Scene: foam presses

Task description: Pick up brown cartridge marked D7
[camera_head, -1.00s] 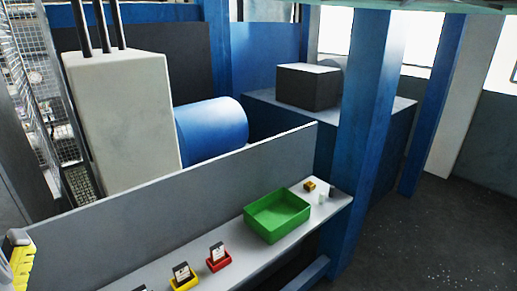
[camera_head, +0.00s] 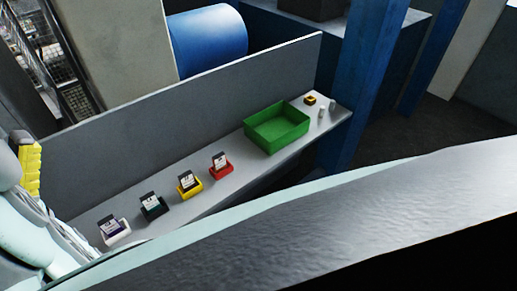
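Several small dark cartridges with pale labels stand in coloured holders along the grey shelf (camera_head: 225,190). They are in a white holder (camera_head: 115,238), a black holder (camera_head: 154,212), a yellow holder (camera_head: 190,191) and a red holder (camera_head: 222,171). The label marks are too small to read, so I cannot tell which, if any, is D7. A small brown-orange block (camera_head: 310,99) lies at the shelf's far right end; no mark on it is legible. My gripper is not in view.
A green tray (camera_head: 277,137), seemingly empty, sits on the shelf, with two small pale items (camera_head: 326,108) beyond it. A grey upright panel (camera_head: 190,100) backs the shelf. A blue post (camera_head: 362,90) stands at its right end. Yellow ridged parts (camera_head: 30,167) show at left.

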